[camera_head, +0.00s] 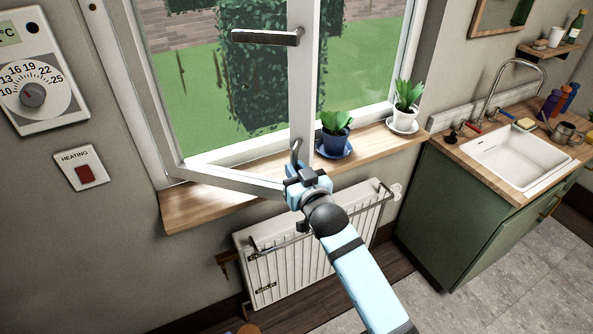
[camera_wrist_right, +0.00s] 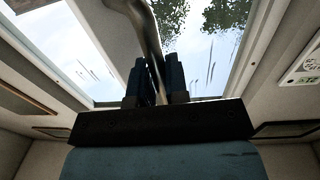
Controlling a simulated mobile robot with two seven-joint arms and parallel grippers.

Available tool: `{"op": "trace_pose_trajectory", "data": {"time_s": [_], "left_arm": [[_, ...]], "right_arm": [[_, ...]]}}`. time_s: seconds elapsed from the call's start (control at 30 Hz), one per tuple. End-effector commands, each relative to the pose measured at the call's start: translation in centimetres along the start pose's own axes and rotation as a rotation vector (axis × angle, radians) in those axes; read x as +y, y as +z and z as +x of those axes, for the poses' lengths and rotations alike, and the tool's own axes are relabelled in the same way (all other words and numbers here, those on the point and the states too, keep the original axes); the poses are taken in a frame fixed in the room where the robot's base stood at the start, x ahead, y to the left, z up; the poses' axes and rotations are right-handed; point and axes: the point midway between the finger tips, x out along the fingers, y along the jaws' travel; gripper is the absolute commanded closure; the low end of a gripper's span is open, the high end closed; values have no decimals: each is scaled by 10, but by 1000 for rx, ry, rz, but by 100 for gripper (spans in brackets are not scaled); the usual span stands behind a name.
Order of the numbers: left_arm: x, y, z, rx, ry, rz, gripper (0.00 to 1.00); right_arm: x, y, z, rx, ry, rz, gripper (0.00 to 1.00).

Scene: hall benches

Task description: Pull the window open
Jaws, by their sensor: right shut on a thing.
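The window sash (camera_head: 304,75) stands swung inward from its frame, with its lower corner near my right gripper. A dark lever handle (camera_head: 267,37) lies horizontal on the sash, well above the gripper. My right gripper (camera_head: 301,172) is shut on a curved grey bar (camera_head: 297,150), which rises from its jaws beside the sash's lower edge. In the right wrist view the same bar (camera_wrist_right: 150,45) runs up from between the dark fingers (camera_wrist_right: 155,82). I cannot tell whether the bar touches the sash. My left gripper is out of view.
The wooden sill (camera_head: 205,203) holds a blue-potted plant (camera_head: 336,138) close right of the gripper and a white-potted plant (camera_head: 405,108) farther right. A white radiator (camera_head: 290,265) is below. A sink counter (camera_head: 480,160) stands at right. A thermostat (camera_head: 35,75) and heating switch (camera_head: 82,168) are at left.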

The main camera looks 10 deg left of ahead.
Motion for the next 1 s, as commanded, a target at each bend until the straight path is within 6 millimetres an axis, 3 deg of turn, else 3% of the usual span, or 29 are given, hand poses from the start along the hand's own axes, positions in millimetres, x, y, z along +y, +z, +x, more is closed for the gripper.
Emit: {"op": "trace_pose_trajectory", "data": {"time_s": [0.4,0.43,0.5,0.53,0.83,1.0], "left_arm": [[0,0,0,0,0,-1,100],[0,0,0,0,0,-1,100],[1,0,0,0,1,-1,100],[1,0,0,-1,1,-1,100],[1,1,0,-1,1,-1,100],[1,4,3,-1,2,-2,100]], "right_arm": [[-2,-1,0,3,-3,-2,100],[-2,-2,0,3,-3,-2,81],[-2,-1,0,3,-2,-1,65],[-2,-1,0,3,-2,-1,61],[-1,0,-2,1,-1,0,61],[0,2,-21,1,-1,1,61]]}}
